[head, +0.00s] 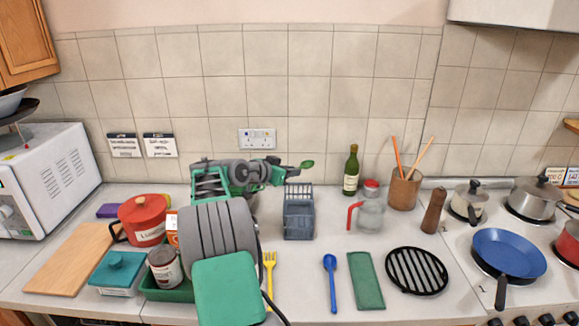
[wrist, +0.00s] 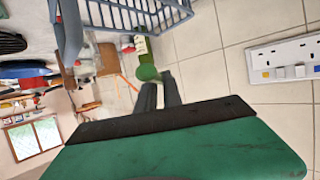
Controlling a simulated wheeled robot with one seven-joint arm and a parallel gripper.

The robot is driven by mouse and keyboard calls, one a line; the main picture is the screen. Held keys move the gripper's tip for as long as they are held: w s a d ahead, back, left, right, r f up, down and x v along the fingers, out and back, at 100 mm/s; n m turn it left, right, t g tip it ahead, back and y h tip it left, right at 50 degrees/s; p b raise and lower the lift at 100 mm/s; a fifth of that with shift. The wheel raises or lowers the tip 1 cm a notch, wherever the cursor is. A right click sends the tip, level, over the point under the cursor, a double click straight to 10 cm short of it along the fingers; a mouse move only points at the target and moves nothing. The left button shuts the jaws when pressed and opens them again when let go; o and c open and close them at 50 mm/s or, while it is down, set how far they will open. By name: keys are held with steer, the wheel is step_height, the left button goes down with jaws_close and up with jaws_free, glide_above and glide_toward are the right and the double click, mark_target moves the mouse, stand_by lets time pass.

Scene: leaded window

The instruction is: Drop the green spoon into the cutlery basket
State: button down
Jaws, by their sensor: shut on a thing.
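The green spoon (head: 306,164) sticks out to the right of my gripper (head: 291,172) in the head view, with its bowl outermost. My gripper is shut on the spoon; its handle is mostly hidden. In the wrist view the spoon's round green bowl (wrist: 147,73) shows just beyond the gripper's dark fingers (wrist: 160,94). The grey-blue cutlery basket (head: 298,219) stands upright on the counter. My gripper appears above its tall slatted back in the head view. The basket (wrist: 70,28) also shows at the wrist view's top left, apart from the spoon.
Right of the basket stand a clear jug (head: 369,215) with a red handle and a green bottle (head: 351,170). In front lie a yellow fork (head: 269,266), a blue spoon (head: 331,275) and a green cloth-like slab (head: 365,280). A socket (head: 257,138) is on the tiled wall behind.

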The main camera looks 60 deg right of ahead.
steer(key=shift+f, duration=0.2)
steer(key=c, duration=1.4)
jaws_free()
steer(key=shift+w, duration=0.1)
steer(key=b+v, duration=0.2)
steer(key=v, duration=0.6)
